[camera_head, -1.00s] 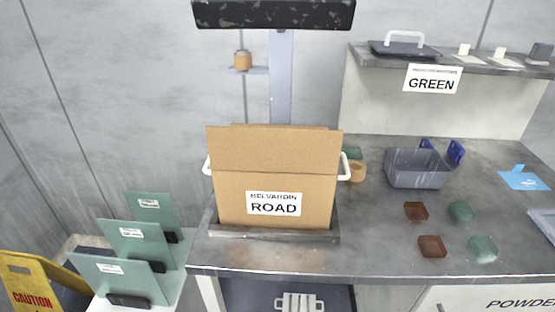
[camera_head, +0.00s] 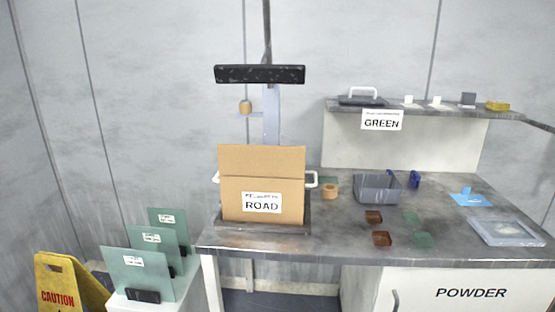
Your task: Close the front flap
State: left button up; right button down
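A cardboard box (camera_head: 235,206) labelled ROAD stands on a dark tray (camera_head: 262,230) at the left part of the workbench. Its front flap (camera_head: 262,160) stands upright above the front wall, with a crease line between them. The flap hides the box's inside and most of the back. White handles show on both sides of the box. Neither of my grippers is in view.
A roll of tape (camera_head: 330,191) and a grey bin (camera_head: 377,188) stand right of the box. Brown and green blocks lie in front of the bin. A dark bar (camera_head: 259,74) hangs above the box. Green panels (camera_head: 137,272) and a yellow caution sign (camera_head: 66,283) stand at left.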

aim_at(234, 160)
jog(key=u, duration=0.2)
jog(key=i, duration=0.75)
jog(key=u, duration=0.5)
